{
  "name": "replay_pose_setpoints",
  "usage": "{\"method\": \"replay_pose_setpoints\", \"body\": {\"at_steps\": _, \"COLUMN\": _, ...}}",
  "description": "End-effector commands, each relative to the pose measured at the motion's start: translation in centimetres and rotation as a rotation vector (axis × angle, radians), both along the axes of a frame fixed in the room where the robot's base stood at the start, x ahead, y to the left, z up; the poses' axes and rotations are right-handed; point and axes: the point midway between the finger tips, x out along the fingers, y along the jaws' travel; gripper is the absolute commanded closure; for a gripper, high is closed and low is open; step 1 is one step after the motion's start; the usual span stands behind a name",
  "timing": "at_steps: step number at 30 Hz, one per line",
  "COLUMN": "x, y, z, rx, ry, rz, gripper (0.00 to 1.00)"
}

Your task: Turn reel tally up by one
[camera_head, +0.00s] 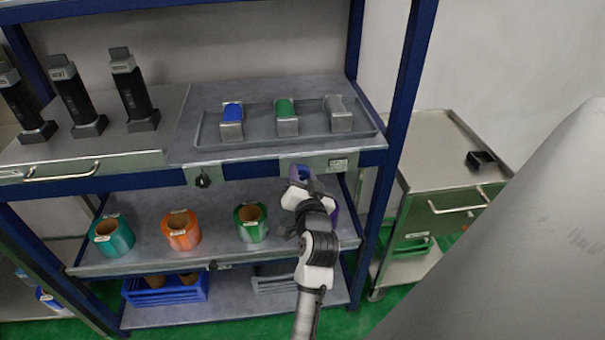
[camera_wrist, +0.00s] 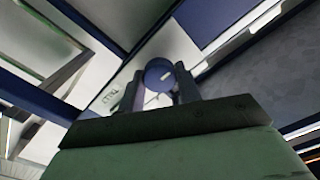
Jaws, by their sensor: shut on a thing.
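A round blue knob (camera_head: 303,173) sits on a pale metal plate (camera_head: 322,163) at the front edge of the upper shelf. In the wrist view the knob (camera_wrist: 158,70) shows a short white mark on its face, slanting a little up to the right. My gripper (camera_head: 301,178) is at the plate, and its fingers (camera_wrist: 160,85) are shut on the knob, one at each side. A small label (camera_wrist: 112,96) with dark letters is on the plate beside the knob; I cannot read it surely. The numbers of a tally cannot be made out.
A second plate with a black knob (camera_head: 203,180) hangs further left on the same edge. Above is a grey tray (camera_head: 262,146) with blue, green and grey pieces. Several tape reels (camera_head: 181,230) stand on the shelf below. A steel cart (camera_head: 445,190) is at right.

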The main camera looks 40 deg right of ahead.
Motion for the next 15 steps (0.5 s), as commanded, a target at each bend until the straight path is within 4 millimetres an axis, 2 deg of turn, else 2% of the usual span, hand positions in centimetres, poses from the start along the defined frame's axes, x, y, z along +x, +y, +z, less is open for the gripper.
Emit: {"method": "replay_pose_setpoints", "body": {"at_steps": 15, "x": -0.03, "y": -0.03, "z": -0.01, "rx": 0.034, "ry": -0.021, "rz": 0.0, "gripper": 0.89}}
